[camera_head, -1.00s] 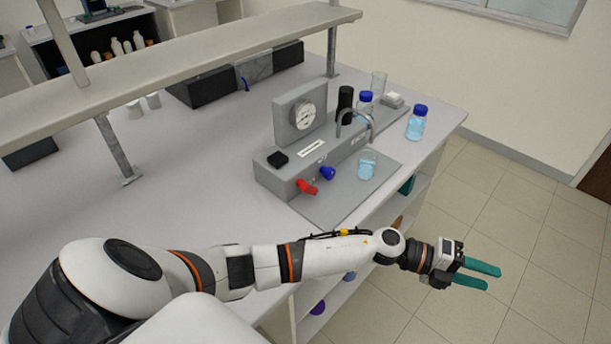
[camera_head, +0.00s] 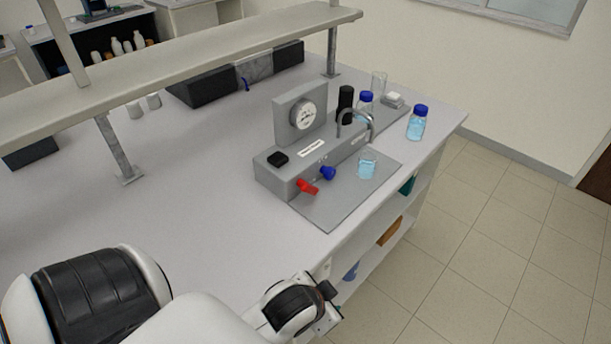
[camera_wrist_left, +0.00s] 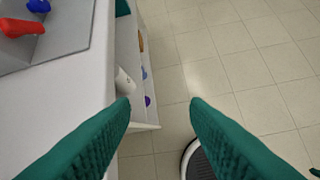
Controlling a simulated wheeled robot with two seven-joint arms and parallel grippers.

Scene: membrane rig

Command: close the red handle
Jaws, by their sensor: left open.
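The red handle (camera_head: 307,187) is on the front face of the grey membrane rig (camera_head: 272,178), low and to the left of a blue handle (camera_head: 327,173). In the left wrist view the red handle (camera_wrist_left: 20,27) shows at the top left, with the blue handle (camera_wrist_left: 38,5) beyond it. My left gripper (camera_wrist_left: 160,108) is open and empty, its two green fingers apart over the bench's front edge and the floor. It is well apart from the red handle. In the head view my left gripper's fingers are not visible. My right gripper is not in view.
A glass beaker with blue liquid (camera_head: 367,166) stands on the rig's grey base plate (camera_head: 335,209), under a curved spout. A blue-capped bottle (camera_head: 417,123) stands near the bench's right edge. An overhead shelf (camera_head: 180,62) crosses the bench. The bench front left is clear.

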